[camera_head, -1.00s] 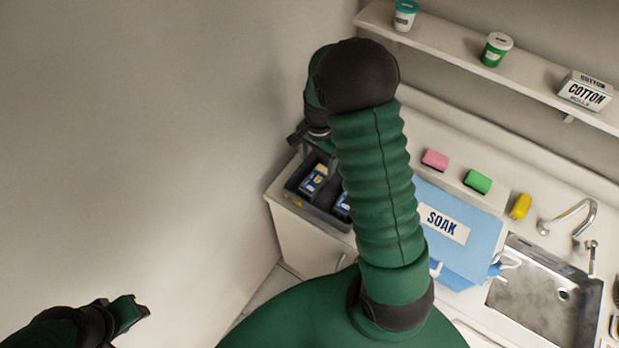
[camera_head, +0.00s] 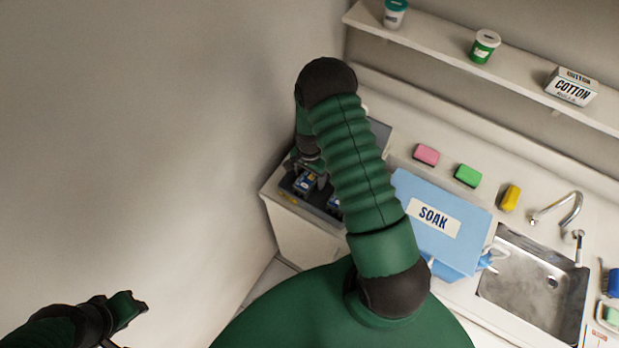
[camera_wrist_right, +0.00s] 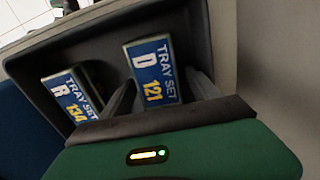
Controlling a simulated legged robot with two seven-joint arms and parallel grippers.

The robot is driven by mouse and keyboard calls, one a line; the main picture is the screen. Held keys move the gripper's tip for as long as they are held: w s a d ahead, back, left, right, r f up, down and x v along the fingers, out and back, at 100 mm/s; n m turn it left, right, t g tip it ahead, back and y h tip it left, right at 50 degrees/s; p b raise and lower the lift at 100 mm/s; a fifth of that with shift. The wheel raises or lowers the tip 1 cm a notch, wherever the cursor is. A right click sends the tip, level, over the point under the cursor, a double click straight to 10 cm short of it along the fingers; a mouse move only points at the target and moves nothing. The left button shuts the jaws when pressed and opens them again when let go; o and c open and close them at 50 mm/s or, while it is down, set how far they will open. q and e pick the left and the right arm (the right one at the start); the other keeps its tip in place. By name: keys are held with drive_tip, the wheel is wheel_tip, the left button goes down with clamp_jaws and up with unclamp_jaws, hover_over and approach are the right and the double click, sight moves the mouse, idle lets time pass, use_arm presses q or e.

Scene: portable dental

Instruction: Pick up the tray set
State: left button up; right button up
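A dark grey bin (camera_head: 299,206) on the counter's left end holds two blue, white and yellow tray set boxes. In the right wrist view, the box marked D 121 (camera_wrist_right: 152,72) lies between the two fingers of my right gripper (camera_wrist_right: 162,95). The fingers stand along its two sides; its lower part is hidden by the gripper. The box marked R 134 (camera_wrist_right: 71,95) lies to the left, outside the fingers. In the head view my right gripper (camera_head: 308,166) reaches down into the bin, partly hidden by my arm. My left gripper (camera_head: 136,306) hangs empty at lower left, away from the counter.
A blue SOAK container (camera_head: 470,226) stands right of the bin, beside a metal sink (camera_head: 535,280). Pink (camera_head: 427,154), green (camera_head: 468,175) and yellow (camera_head: 510,197) sponges lie behind it. A shelf above holds two cups and a cotton box (camera_head: 571,87). A wall closes the left.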

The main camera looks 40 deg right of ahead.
drive_tip(key=shift+a+r, duration=0.1)
drive_tip(key=shift+a, duration=0.05)
clamp_jaws()
